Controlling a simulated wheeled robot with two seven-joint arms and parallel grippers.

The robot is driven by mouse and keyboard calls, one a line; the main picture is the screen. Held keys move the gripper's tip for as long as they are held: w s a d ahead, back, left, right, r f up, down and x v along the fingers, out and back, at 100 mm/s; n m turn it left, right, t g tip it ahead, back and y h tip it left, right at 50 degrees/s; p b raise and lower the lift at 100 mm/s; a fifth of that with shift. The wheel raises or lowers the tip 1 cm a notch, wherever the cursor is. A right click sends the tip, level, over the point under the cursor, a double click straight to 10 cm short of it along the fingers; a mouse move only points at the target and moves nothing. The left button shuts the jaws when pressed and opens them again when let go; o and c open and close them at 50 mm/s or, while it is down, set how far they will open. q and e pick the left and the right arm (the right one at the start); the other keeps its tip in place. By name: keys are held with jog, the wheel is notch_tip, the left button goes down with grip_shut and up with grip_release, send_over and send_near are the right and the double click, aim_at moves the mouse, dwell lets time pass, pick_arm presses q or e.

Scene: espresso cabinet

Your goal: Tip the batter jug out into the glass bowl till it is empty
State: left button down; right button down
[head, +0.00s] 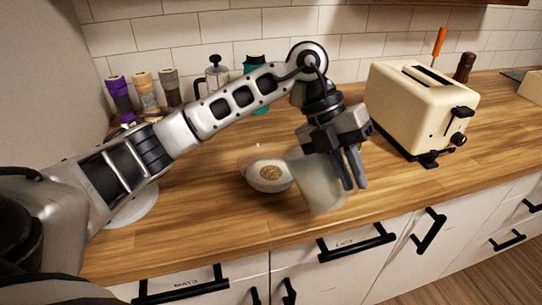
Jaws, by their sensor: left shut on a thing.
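The glass bowl (250,180) stands on the wooden counter near its front edge, with a pale mass and a small brownish patch inside. My left gripper (354,182) is shut on the batter jug (316,184), a pale, cloudy, see-through vessel. The jug is off the upright, just right of the bowl and partly overlapping its right side in the picture. I cannot tell whether the two touch or whether anything is flowing. The jug's contents are too blurred to make out. My right gripper is not in view.
A cream toaster (420,105) stands on the right, with a pepper mill (464,67) behind it. Several bottles (168,88), a French press (216,75) and a teal container (255,95) line the back wall. A pale round plate (135,207) lies at left, partly behind my arm.

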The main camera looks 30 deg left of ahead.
pick_arm(q)
jog(key=s+d+f+t+y+b, duration=0.1)
jog(key=d+f+y, duration=0.4)
jog(key=f+y, duration=0.2)
jog(key=shift+d+f, duration=0.15)
jog(key=shift+d, duration=0.25)
dwell(1.0)
